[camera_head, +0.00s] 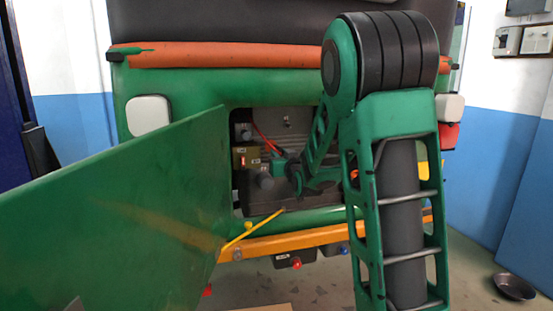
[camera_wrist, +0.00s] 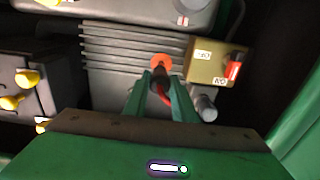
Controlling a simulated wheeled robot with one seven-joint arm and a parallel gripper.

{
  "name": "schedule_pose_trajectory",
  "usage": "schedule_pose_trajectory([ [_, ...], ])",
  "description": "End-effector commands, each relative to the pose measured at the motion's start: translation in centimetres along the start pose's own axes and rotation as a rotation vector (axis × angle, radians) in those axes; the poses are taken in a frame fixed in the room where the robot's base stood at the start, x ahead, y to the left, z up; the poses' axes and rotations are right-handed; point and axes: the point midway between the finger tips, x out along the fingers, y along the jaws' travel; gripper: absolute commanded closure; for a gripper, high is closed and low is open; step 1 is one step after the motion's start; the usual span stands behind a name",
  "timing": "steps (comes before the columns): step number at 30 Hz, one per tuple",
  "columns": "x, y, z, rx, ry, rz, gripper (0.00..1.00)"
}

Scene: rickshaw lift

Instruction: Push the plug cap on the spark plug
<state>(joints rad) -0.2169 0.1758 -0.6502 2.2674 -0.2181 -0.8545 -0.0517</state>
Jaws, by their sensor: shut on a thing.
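My gripper (camera_wrist: 161,78) reaches into the open engine bay and is shut on the plug cap (camera_wrist: 162,74), a small dark piece between the green fingertips. A red lead (camera_wrist: 164,95) runs from it between the fingers; the lead also shows in the head view (camera_head: 266,141). Just beyond the fingertips an orange round part (camera_wrist: 162,60) sits against the grey finned engine block (camera_wrist: 110,60), at the spark plug's place. The cap and this part overlap in the wrist view, so I cannot tell whether they touch. The spark plug itself is hidden. In the head view my arm hides part of the bay.
A brass-coloured box (camera_wrist: 208,62) with labels and a red-lit part stands right of the fingers, with a grey cylinder (camera_wrist: 206,107) below it. A grey box with yellow knobs (camera_wrist: 32,85) is at left. A green panel (camera_head: 130,220) stands open left of the bay.

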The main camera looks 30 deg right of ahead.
Motion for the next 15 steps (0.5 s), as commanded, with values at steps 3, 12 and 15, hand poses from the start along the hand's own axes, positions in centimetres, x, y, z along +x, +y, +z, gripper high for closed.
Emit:
schedule_pose_trajectory([
  [3, -0.3, 0.4, -0.5, 0.001, 0.0, 0.001, 0.96],
  [12, -0.9, 1.2, -1.6, 0.0, 0.001, 0.001, 0.96],
  [15, -1.1, 1.6, -2.0, 0.0, 0.0, 0.001, 0.96],
])
